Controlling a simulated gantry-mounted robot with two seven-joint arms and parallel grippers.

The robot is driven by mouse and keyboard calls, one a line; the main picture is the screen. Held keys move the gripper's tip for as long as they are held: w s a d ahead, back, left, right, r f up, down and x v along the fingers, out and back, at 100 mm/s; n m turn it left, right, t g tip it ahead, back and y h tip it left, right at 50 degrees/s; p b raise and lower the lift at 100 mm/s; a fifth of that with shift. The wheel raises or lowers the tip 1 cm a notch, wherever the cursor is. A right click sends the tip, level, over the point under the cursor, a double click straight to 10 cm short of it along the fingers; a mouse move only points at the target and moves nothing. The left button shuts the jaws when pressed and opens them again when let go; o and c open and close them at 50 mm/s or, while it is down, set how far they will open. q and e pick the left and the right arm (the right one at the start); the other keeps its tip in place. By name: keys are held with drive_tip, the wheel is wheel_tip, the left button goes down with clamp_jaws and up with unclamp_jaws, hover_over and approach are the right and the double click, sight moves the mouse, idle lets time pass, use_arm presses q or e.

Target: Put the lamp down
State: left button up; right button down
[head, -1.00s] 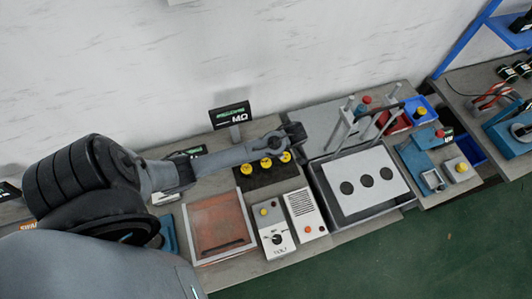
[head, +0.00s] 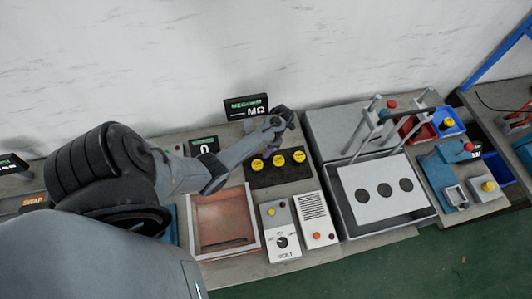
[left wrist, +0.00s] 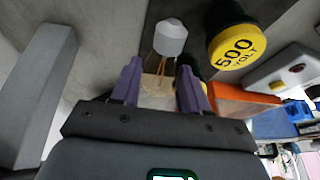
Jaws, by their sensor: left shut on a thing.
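The lamp (left wrist: 170,38) shows in the left wrist view as a small white domed body with thin orange legs. Its legs run down between the purple fingers of my left gripper (left wrist: 160,75), which is shut on it. In the head view my left gripper (head: 284,118) is above the back of the bench, behind and to the right of the yellow-topped knobs. The lamp cannot be made out in the head view. My right gripper is not in view.
Three yellow-topped knobs (head: 278,160) stand on a black mat; one reads 500 VOLT in the left wrist view (left wrist: 232,46). A MΩ display (head: 246,107) is behind. A grey plate with three holes (head: 383,213) and a frame with upright handles (head: 366,122) are to the right.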

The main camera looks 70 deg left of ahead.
use_arm(q)
drive_tip(key=shift+f+b, duration=0.45)
drive_tip(key=shift+f, duration=1.65)
drive_tip(key=shift+f, duration=0.15)
drive_tip(key=o, duration=0.8)
drive_tip(key=shift+o, duration=0.2)
